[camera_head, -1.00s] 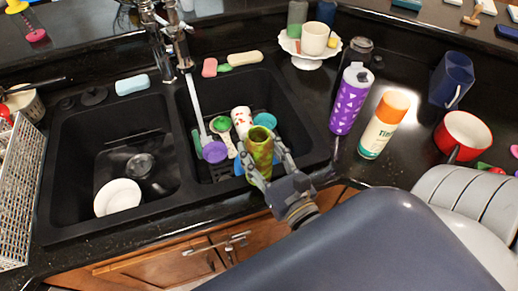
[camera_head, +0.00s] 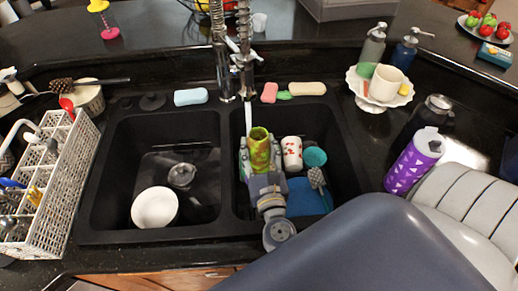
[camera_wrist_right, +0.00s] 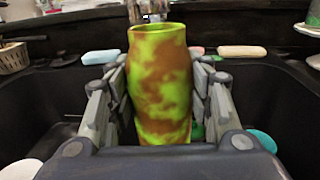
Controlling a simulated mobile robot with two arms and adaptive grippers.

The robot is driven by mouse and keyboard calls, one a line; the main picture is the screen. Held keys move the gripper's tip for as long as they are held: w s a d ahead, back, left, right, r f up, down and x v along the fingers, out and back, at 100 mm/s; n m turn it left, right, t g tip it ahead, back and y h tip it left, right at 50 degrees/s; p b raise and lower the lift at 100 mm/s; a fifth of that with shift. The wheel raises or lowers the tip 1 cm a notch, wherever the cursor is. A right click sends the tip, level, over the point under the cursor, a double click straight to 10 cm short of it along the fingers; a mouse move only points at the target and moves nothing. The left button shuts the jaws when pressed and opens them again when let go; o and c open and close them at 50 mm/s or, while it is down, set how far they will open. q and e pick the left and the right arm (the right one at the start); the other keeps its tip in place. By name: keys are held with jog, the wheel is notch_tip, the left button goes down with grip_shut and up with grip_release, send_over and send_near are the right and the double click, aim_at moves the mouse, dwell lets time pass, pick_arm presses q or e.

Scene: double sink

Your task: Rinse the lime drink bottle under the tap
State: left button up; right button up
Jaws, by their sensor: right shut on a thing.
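The lime drink bottle (camera_head: 259,150) is lime green with brown patches and stands roughly upright over the right sink basin (camera_head: 338,180). My right gripper (camera_head: 260,172) is shut on it, with a finger on each side of the bottle, as the right wrist view also shows (camera_wrist_right: 160,85). The tap (camera_head: 243,50) rises behind the sink. A pale stream of water (camera_head: 248,115) falls from it and meets the picture of the bottle near its upper left edge. I cannot tell whether the water hits the bottle or falls behind it. My left gripper is not in view.
A white patterned cup (camera_head: 291,153), a teal cup (camera_head: 315,157) and a blue item (camera_head: 306,198) lie in the right basin. The left basin holds a white bowl (camera_head: 155,207). A purple bottle (camera_head: 414,160) stands right of the sink. A white rack (camera_head: 48,185) stands at left.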

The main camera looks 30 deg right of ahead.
jog(key=shift+w+d, duration=0.2)
jog(key=shift+w, duration=0.2)
jog(key=shift+w+d+f, duration=0.2)
jog(key=shift+w+d, duration=0.15)
jog(key=shift+w, duration=0.3)
jog(key=shift+w+d+f, duration=0.15)
jog(key=shift+w+d, duration=0.15)
jog(key=shift+w, duration=0.3)
jog(key=d+f+x, duration=0.1)
jog(key=x, duration=0.8)
jog(key=shift+f+b, duration=0.35)
jog(key=shift+b, duration=0.1)
jog(key=shift+s+d, duration=0.1)
jog(key=shift+s+d, duration=0.1)
jog(key=shift+d, duration=0.05)
jog(key=shift+s+d, duration=0.2)
jog(key=shift+d, duration=0.2)
jog(key=shift+a, duration=0.1)
